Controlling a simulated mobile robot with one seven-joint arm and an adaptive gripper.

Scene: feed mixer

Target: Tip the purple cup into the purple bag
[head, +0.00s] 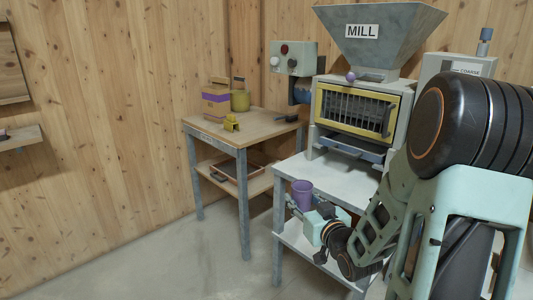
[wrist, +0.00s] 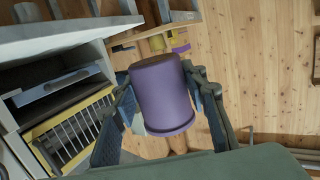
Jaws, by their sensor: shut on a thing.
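My gripper (head: 303,207) is shut on the purple cup (head: 302,193), which stands upright between the fingers beside the front left corner of the mill's stand. The wrist view is upside down, and there the cup (wrist: 163,95) fills the middle, with a finger of my gripper (wrist: 165,105) on each side. The cup's contents do not show. A brown bag-like container with a purple band (head: 215,97) stands on the wooden table, behind and left of the cup and apart from it. Its purple band also shows small in the wrist view (wrist: 181,48).
The wooden table (head: 262,122) also bears an olive pot (head: 240,101), a yellow object (head: 231,123) and a dark scoop-like item (head: 285,117). The mill (head: 365,105) with its yellow-framed grille stands on a grey stand (head: 335,183) at right. Floor in front of the table is clear.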

